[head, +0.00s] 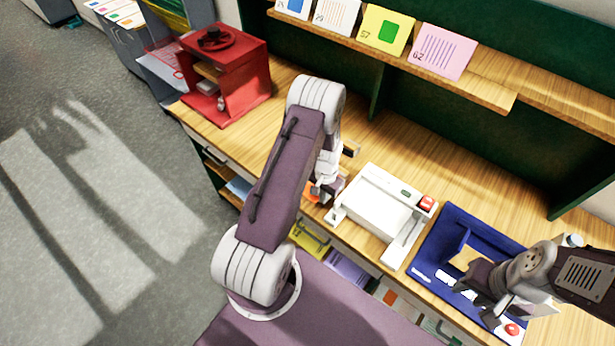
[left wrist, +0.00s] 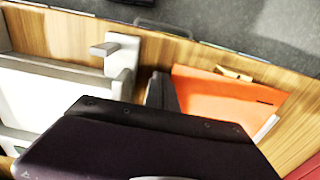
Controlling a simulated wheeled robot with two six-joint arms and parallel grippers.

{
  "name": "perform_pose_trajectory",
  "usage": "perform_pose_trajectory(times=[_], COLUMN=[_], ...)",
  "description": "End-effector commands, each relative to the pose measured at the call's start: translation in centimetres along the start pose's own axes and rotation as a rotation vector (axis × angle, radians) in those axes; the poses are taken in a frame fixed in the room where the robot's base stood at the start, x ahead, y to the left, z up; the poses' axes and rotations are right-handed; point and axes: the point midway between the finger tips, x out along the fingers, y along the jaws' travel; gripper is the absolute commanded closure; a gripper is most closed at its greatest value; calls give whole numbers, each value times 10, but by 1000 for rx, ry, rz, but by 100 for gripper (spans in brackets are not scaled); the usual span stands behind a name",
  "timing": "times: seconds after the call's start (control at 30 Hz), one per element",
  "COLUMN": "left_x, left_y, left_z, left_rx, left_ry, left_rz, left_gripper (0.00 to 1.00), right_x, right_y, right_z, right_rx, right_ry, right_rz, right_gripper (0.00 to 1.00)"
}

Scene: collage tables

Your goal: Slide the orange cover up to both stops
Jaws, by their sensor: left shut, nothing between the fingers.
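The orange cover (left wrist: 222,98) lies flat on the wooden table in the left wrist view, with a white edge showing beside it. In the head view only a small orange patch (head: 311,191) shows, mostly hidden behind my left arm. My left gripper (head: 326,188) is shut and empty, low over the table between the cover and the white machine (head: 376,208). In the left wrist view its fingers (left wrist: 160,92) are beside the cover's left edge; contact is unclear. I cannot make out the two stops. My right gripper (head: 497,292) is over the blue tray (head: 440,232); its opening is unclear.
The white machine has a red button (head: 426,202) and a front bar. A red press (head: 225,75) stands at the table's far left end. A shelf (head: 490,93) with several cards runs along the back.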

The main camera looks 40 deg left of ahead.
Motion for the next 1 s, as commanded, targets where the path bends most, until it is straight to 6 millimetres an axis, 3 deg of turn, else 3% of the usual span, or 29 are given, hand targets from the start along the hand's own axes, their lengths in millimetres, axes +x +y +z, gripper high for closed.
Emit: perform_pose_trajectory(times=[0.27, 0.77, 1.0], left_x=[-2, -71, -70], left_y=[9, 9, 9], left_z=[0, 0, 0], left_rx=[0, 0, 0], left_ry=[-1, -1, -1], left_rz=[0, 0, 0], left_gripper=[100, 100, 100], right_x=[-2, -55, -53], right_y=[0, -1, -1], right_z=[0, -6, -6], right_rx=[0, 0, 0], right_ry=[0, 0, 0], right_rz=[0, 0, 0], right_gripper=[64, 64, 64])
